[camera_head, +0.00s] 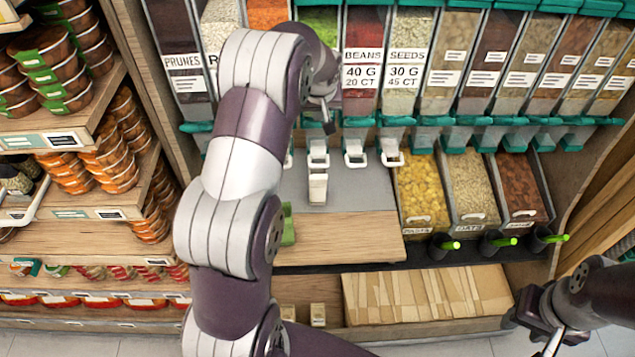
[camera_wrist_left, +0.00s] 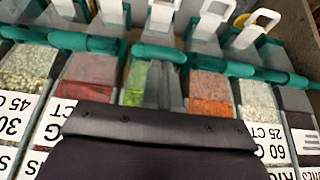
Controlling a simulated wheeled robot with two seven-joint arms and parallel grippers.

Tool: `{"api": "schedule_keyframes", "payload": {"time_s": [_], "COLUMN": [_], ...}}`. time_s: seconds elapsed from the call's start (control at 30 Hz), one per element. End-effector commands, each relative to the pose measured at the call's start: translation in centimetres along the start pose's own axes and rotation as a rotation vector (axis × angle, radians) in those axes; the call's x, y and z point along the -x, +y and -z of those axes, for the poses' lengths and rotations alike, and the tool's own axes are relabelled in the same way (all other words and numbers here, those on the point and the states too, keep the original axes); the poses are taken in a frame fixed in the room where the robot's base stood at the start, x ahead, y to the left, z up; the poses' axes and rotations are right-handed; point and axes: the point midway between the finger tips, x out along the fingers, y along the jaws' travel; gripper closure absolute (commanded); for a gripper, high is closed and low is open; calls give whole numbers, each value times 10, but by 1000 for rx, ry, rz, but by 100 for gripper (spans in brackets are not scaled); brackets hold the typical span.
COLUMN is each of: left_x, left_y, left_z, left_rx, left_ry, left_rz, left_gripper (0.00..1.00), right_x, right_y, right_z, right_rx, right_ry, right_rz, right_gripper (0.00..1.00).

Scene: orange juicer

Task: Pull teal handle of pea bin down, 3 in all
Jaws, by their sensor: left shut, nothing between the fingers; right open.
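The pea bin (camera_head: 320,24) shows green peas in the top row, left of the beans bin, partly behind my left arm. My left gripper (camera_head: 328,122) is shut and empty at the lower front of this bin and hides its teal handle in the head view. In the left wrist view, the green pea bin (camera_wrist_left: 135,82) and its teal handle (camera_wrist_left: 158,53) show upside down; the gripper's shut fingers (camera_wrist_left: 165,72) are close to the handle, though contact cannot be told. A white spout (camera_head: 318,155) hangs below. My right gripper (camera_head: 550,340) is open at the lower right.
The beans bin (camera_head: 362,55) and seeds bin (camera_head: 408,55) stand close on the right. A small white container (camera_head: 318,188) is under the spouts. A partly hidden green item (camera_head: 289,226) is on the wooden board (camera_head: 350,235). Open bins stand at right.

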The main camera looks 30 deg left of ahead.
Motion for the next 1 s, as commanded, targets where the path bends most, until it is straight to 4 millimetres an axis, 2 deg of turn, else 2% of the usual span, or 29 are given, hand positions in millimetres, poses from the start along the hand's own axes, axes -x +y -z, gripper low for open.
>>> {"api": "schedule_keyframes", "payload": {"time_s": [0.37, 0.8, 1.0], "left_x": [0, 53, 62], "left_y": [0, 0, 0], "left_z": [0, -11, -14], "left_rx": [0, 0, 0], "left_ry": [3, 5, 4], "left_rz": [-1, -2, -1], "left_gripper": [100, 100, 100], "right_x": [-1, 9, 10], "right_y": [0, 0, 0], "right_z": [0, 1, 1], "right_rx": [0, 0, 0], "right_ry": [0, 0, 0], "right_rz": [0, 0, 0], "right_gripper": [57, 57, 57]}}
